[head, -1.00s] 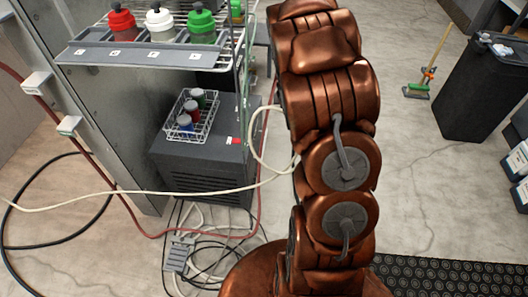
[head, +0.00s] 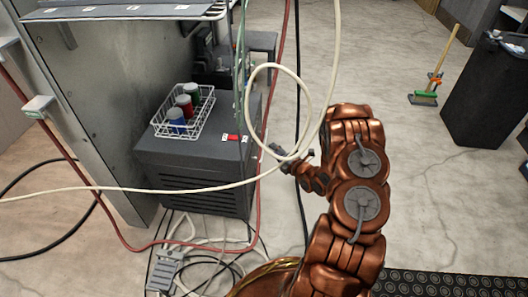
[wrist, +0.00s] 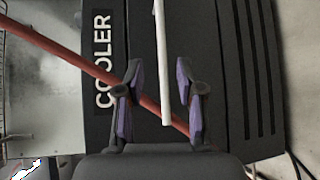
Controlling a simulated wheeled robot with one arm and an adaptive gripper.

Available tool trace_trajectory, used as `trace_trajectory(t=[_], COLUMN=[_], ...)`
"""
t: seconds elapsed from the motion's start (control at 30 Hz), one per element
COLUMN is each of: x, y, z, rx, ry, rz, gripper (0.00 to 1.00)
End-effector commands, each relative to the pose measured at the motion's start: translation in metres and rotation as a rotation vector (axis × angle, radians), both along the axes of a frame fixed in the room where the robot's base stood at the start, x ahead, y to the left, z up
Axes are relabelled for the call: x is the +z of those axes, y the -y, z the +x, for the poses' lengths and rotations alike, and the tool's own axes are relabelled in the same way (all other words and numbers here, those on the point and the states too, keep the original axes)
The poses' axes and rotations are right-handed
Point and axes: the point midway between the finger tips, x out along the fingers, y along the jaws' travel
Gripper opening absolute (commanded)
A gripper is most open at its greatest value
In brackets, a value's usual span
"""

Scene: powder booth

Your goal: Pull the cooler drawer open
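The cooler (head: 190,165) is a dark grey box with a slatted lower front, left of centre in the head view. In the wrist view its dark front (wrist: 205,60) fills the middle, with a sideways COOLER label (wrist: 103,60) at left. My gripper (head: 274,150) is off the cooler's right side in the head view. In the wrist view my gripper (wrist: 158,65) is open, its two purple-padded fingers apart. A pale bar (wrist: 160,60) shows between them; I cannot tell if it is a handle or a hose. No drawer gap is visible.
A red hose (wrist: 60,55) crosses the cooler's front behind the fingers. A cream hose (head: 110,189) runs past the cooler and loops near my gripper. A wire basket (head: 160,128) with cans stands on top. Cables and a power strip (head: 163,270) lie on the floor.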

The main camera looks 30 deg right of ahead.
Motion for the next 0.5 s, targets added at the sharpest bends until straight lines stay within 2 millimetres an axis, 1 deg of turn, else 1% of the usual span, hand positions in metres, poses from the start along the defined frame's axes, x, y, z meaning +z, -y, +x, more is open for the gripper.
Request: trace_trajectory(t=[0.03,0.13,0.23,0.37,0.5], x=[-0.006,-0.007,-0.007,-0.01,-0.013], y=[-0.001,-0.002,-0.003,-0.005,-0.005], z=[-0.001,-0.001,0.005,0.019,0.039], rx=[0.002,0.006,0.007,0.008,0.009], ry=[0.018,0.039,0.045,0.043,0.044], rz=[-0.001,-0.005,-0.006,-0.006,-0.007], gripper=[0.37,0.37,0.37,0.37,0.37])
